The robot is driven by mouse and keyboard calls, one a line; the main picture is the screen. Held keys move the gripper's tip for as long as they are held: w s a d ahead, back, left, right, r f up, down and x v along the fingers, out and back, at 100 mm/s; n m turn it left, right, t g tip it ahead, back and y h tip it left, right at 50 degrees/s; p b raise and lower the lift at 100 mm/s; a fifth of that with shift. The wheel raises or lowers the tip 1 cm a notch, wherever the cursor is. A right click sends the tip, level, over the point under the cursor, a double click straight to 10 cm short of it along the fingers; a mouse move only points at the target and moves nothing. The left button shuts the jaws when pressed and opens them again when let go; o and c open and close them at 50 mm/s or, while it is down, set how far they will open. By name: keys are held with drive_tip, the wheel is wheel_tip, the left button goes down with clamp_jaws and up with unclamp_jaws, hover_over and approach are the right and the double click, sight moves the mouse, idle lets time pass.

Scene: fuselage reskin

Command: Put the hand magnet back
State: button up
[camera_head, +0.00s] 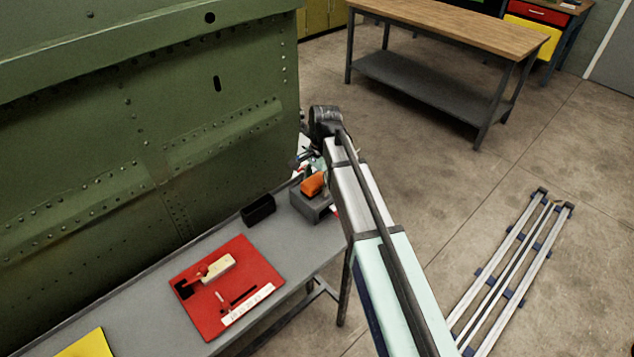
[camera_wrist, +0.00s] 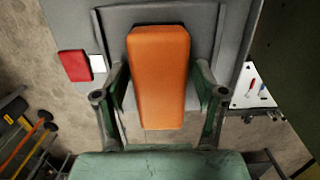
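An orange block-shaped handle (camera_head: 313,184), which I take to be the hand magnet, shows at the grey block (camera_head: 309,207) on the far right end of the bench. In the wrist view the same orange piece (camera_wrist: 159,75) lies between the two fingers of my gripper (camera_wrist: 161,82), with grey surfaces around and below it. The fingers stand close along both its sides. I cannot tell whether they press on it. In the head view my arm hides most of the gripper. Whether the magnet rests on the grey block or hangs just above it is unclear.
The green fuselage panel (camera_head: 150,120) rises behind the bench (camera_head: 130,315). A black bin (camera_head: 258,210) stands left of the grey block. A red mat (camera_head: 201,316) with tools and a yellow sheet (camera_head: 85,346) lie further left. Rails (camera_head: 515,270) lie on the floor at right.

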sight(321, 176)
wheel_tip(321, 176, up, 12)
drive_tip(key=w+d+b, duration=0.1)
drive_tip(key=b, duration=0.1)
drive_tip(key=shift+b, duration=0.4)
drive_tip(key=shift+r, duration=0.1)
idle(1.4)
